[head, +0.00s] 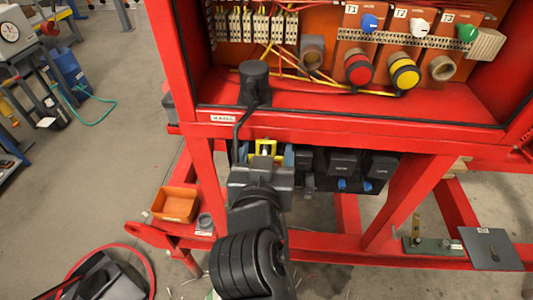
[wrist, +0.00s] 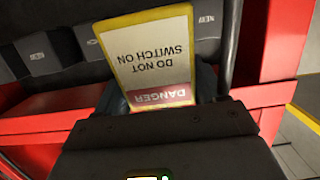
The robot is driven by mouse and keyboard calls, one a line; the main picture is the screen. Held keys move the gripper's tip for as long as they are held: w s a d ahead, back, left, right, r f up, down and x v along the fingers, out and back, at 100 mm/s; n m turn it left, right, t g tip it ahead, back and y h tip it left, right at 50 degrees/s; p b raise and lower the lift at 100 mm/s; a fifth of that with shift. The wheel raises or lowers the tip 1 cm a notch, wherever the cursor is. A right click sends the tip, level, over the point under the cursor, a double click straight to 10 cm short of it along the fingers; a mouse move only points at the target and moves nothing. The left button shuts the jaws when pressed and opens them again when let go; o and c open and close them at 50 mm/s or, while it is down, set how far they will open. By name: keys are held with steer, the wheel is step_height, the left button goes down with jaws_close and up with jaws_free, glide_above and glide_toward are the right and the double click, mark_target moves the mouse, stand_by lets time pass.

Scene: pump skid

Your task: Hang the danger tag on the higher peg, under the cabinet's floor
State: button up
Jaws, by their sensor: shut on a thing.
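The danger tag (wrist: 152,50) has a yellow border, a white face and a red DANGER band, and its writing is upside down in the wrist view. My gripper (head: 265,157) is shut on the tag's DANGER end. The tag's yellow edge (head: 267,146) shows between the fingers in the head view. My gripper is just below the front edge of the cabinet's floor (head: 430,108), beside a row of black boxes (head: 343,163). I cannot make out either peg in these views, and I cannot tell whether the tag touches anything.
The red cabinet is open above, with a black fitting (head: 254,82) and a cable hanging over its front lip near my gripper. A red frame leg (head: 205,178) stands to the left. An orange bin (head: 176,204) sits lower left, and a grey plate (head: 487,248) lower right.

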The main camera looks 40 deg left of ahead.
steer(key=o, duration=1.1)
steer(key=b+v, duration=0.2)
steer(key=v, duration=0.6)
steer(key=s+d+f+h, duration=0.15)
steer(key=d+f, duration=0.35)
steer(key=d, duration=0.7)
steer(key=s+d+f+h, duration=0.15)
steer(key=d+f, duration=0.45)
steer(key=d, duration=0.6)
steer(key=s+d+r+m+h, duration=0.1)
steer(key=s+d+r+m, duration=0.1)
steer(key=s+d, duration=0.3)
steer(key=s+d+r+m+t+h, duration=0.1)
steer(key=s+d+m+h, duration=0.1)
steer(key=s+d, duration=0.3)
steer(key=s+d+r+m+h, duration=0.2)
steer(key=s+d, duration=0.4)
steer(key=s, duration=0.3)
steer(key=shift+s+r+t, duration=0.3)
steer(key=shift+s, duration=0.1)
